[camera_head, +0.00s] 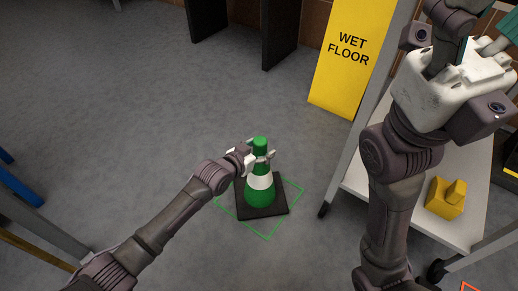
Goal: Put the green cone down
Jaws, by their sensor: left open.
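The green cone (259,195) has a white band and a dark square base. It stands upright on the grey floor, inside a green outlined square (268,237). My left gripper (263,156) is open at the upper part of the cone, with its fingers around or beside the neck. I cannot tell whether they touch it. My right arm comes up at the right side of the view, and its gripper fingers cannot be made out.
A yellow wet floor sign (344,60) stands behind, right of centre. A cart with a pale shelf (405,195) stands at the right, with a yellow object (444,199) on it. Dark upright panels (288,35) stand at the back. The floor left of the cone is clear.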

